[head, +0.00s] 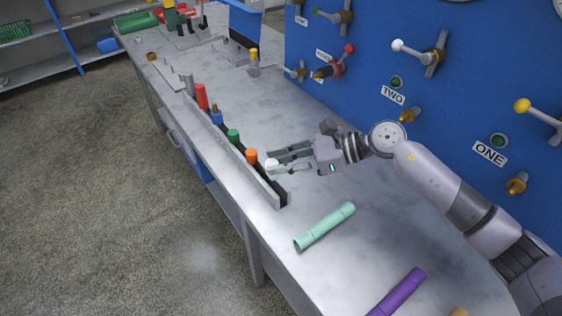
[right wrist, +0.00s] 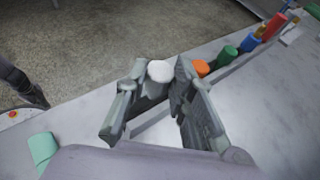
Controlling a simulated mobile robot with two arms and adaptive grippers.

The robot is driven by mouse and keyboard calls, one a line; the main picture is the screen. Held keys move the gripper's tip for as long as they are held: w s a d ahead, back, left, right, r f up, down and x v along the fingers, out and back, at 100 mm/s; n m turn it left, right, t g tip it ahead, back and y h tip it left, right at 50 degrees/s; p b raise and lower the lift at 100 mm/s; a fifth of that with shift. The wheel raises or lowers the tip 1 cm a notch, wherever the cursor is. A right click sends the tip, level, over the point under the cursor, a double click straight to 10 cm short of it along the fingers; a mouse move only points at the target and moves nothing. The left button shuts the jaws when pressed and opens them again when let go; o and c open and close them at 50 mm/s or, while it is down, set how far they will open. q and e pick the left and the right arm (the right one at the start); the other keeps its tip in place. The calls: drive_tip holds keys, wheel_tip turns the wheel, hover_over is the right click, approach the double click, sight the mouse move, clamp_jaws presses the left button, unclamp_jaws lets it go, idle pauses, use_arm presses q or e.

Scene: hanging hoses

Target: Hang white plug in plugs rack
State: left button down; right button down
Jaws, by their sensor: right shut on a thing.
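The white plug (head: 271,163) is at the near end of the plugs rack (head: 264,186), a long grey rail along the table's left edge. My right gripper (head: 279,161) reaches in from the right and is shut on the white plug. In the right wrist view, the white plug's round top (right wrist: 159,70) shows between the fingertips (right wrist: 161,82). Its lower part is hidden, so I cannot tell whether it sits in a slot. The orange plug (head: 252,155) stands in the rack just beyond it. My left gripper is not in view.
Green (head: 233,135), blue (head: 216,116) and red (head: 201,96) plugs stand farther along the rack. A mint tube (head: 325,227) and a purple tube (head: 398,292) lie on the near table. A blue valve panel (head: 375,60) rises at the right.

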sight(284, 184)
drive_tip(key=shift+b, duration=0.3)
idle(0.5)
drive_tip(key=shift+f, duration=0.15)
idle(0.3)
drive_tip(key=shift+f+b, duration=0.3)
drive_tip(key=shift+b, duration=0.15)
drive_tip(key=shift+f+b, duration=0.95)
drive_tip(key=shift+d+f, duration=0.1)
drive_tip(key=shift+f, duration=0.1)
drive_tip(key=shift+s+d+f+b, duration=0.2)
drive_tip(key=shift+f+b, duration=0.2)
drive_tip(key=shift+b, duration=0.25)
drive_tip(key=shift+f, duration=0.1)
drive_tip(key=shift+w, duration=0.1)
